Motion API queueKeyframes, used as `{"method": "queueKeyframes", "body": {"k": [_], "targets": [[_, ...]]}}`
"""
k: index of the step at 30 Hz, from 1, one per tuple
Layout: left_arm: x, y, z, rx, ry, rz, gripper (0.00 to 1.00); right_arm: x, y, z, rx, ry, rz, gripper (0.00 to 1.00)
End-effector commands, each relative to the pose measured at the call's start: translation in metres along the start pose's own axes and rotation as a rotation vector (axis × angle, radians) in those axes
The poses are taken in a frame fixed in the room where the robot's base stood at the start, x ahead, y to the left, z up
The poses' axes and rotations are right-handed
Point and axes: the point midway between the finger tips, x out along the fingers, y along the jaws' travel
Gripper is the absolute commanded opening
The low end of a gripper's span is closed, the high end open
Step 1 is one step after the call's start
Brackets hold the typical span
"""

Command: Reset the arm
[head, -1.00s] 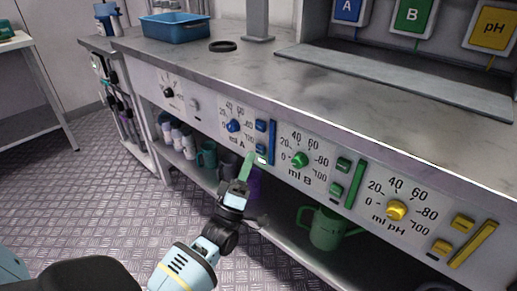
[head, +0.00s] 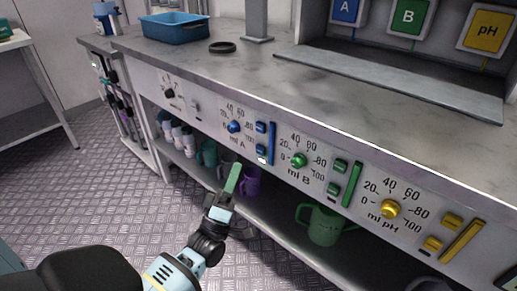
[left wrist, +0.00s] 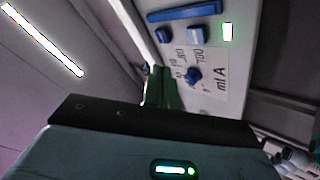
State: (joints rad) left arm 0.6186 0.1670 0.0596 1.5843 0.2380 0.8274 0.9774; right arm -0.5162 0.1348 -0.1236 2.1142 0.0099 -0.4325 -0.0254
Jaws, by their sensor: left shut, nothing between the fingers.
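My left gripper (head: 231,183) reaches in from the bottom of the head view, with its green fingers closed together and nothing between them. It is in the air in front of the bench, below the blue ml A panel, and touches nothing that I can see. In the left wrist view the green fingers (left wrist: 165,88) show beside the ml A panel with its blue knob (left wrist: 193,75). My right gripper is not in view.
The bench front carries a blue knob (head: 234,126), a green knob (head: 298,160) and a yellow knob (head: 389,209). A green mug (head: 325,226) and a purple mug (head: 250,183) stand on the lower shelf. A blue tray (head: 175,30) sits on top. The floor at left is clear.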

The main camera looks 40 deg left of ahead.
Motion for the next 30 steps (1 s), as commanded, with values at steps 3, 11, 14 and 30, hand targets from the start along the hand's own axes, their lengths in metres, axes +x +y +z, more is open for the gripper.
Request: {"method": "queueKeyframes", "body": {"k": [3,11,14,30], "targets": [[0.000,0.000,0.000,0.000,0.000,0.000,0.00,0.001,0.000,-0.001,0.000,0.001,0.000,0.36],[0.000,0.000,0.000,0.000,0.000,0.000,0.00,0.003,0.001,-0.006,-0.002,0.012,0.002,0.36],[0.000,0.000,0.000,0.000,0.000,0.000,0.00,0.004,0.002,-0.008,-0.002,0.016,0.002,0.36],[-0.056,-0.011,0.025,0.110,-0.164,-0.154,0.00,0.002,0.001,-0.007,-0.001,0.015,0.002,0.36]]}}
